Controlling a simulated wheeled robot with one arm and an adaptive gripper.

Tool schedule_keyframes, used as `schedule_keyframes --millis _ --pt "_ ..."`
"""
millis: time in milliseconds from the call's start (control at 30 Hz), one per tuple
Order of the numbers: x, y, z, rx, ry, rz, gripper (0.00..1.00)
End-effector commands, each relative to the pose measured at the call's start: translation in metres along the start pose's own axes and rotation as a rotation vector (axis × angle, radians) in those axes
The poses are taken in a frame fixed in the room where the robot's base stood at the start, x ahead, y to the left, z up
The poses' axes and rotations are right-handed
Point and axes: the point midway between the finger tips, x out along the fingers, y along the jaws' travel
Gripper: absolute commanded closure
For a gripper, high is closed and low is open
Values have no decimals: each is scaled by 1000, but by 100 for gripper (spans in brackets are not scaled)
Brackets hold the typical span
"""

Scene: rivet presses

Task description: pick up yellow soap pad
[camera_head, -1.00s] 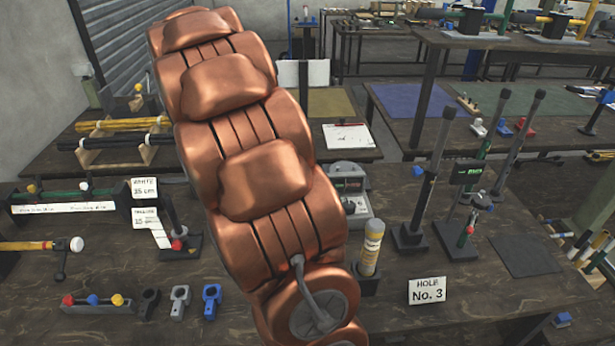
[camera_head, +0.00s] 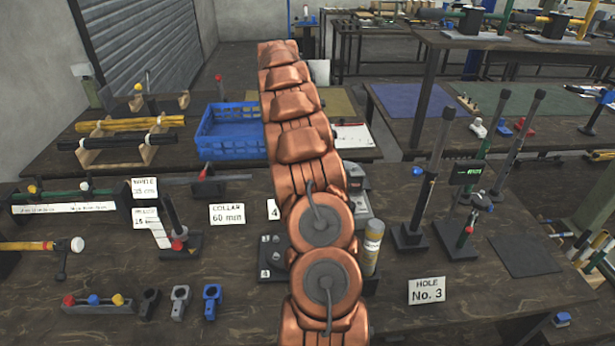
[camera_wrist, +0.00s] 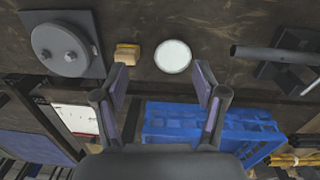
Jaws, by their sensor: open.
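A small yellowish block, likely the yellow soap pad (camera_wrist: 127,53), lies on the dark wooden bench in the wrist view. My gripper (camera_wrist: 160,74) is open and empty in that view. The block shows just beyond the tip of its left finger, apart from it as far as I can tell. I cannot make out the block in the head view, where my copper arm covers the middle of the bench. My gripper is hidden there too.
A white round disc (camera_wrist: 173,57) lies right of the block, and a grey round fixture (camera_wrist: 62,48) stands left. A blue crate (camera_head: 228,133) sits on the table behind. A yellow-labelled cylinder (camera_head: 372,248) stands close beside my arm. The front bench has bare wood around the signs.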

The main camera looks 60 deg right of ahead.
Motion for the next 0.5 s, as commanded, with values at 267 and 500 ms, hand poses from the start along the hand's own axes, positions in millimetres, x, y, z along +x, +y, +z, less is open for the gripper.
schedule_keyframes --millis 267,500 --pt "35 50 -31 59 9 -36 29" --pt "48 69 -41 81 17 -52 29"
